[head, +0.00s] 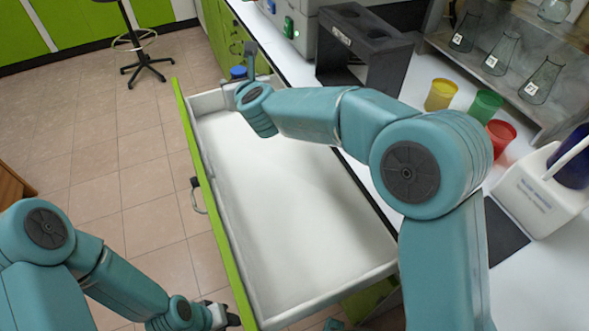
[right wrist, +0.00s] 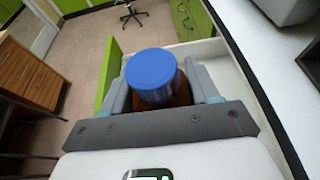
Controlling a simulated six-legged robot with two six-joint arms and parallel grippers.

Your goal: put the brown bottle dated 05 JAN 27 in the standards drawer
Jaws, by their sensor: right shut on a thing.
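The brown bottle with a blue cap (right wrist: 152,72) stands between the fingers of my right gripper (right wrist: 160,92) in the right wrist view, and the gripper is shut on it. Its label and date are not visible. In the head view its blue cap (head: 238,72) shows at the far end of the open drawer (head: 290,215), mostly hidden behind my right gripper and wrist. The drawer has a green front and an empty white interior in the part I see. I cannot tell whether the bottle touches its floor. My left gripper (head: 226,316) is low, near the drawer's green front.
The white counter runs along the right of the drawer. On it are a black stand (head: 362,55), yellow (head: 440,95), green (head: 485,106) and red (head: 500,135) cups and a shelf of glass flasks. A stool (head: 140,50) stands on the open tiled floor at left.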

